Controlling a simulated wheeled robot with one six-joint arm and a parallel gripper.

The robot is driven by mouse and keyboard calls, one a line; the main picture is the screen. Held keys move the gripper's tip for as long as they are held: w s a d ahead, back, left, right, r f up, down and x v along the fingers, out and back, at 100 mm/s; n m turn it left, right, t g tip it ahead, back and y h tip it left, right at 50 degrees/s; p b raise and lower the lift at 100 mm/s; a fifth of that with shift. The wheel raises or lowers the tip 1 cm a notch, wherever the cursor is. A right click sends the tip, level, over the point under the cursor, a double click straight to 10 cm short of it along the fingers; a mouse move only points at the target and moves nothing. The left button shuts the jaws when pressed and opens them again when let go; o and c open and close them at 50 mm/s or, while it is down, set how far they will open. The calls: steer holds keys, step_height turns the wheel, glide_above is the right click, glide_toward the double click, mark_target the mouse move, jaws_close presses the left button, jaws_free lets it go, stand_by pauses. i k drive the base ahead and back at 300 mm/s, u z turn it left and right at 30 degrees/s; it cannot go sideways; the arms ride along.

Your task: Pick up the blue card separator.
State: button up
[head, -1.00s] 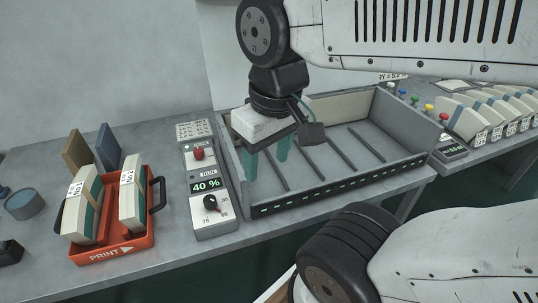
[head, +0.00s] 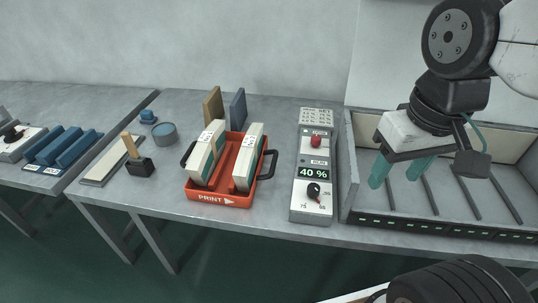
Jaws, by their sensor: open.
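A thin dark blue upright board (head: 237,108), which looks like the blue card separator, stands behind the red tray (head: 222,199). A brown board (head: 213,103) stands just left of it. The lower part of the blue board is hidden by the tray and its contents. My gripper (head: 398,174) has teal fingers, spread apart with nothing between them. It hangs over the left part of the grey slotted bin (head: 455,212), well to the right of the blue board and apart from it.
The red tray holds two cream card stacks (head: 207,152). A control box (head: 312,165) reading 40 % stands between tray and bin. A round blue-grey tin (head: 164,133), a wooden-handled stamp (head: 133,152) and a rack of blue blocks (head: 68,147) lie left.

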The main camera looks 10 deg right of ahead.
mark_target(238, 113)
steer(key=k, duration=1.25)
steer(key=u, duration=0.85)
steer(key=i, duration=1.2)
steer(key=z, duration=0.7)
steer(key=i, duration=0.45)
steer(key=z, duration=0.5)
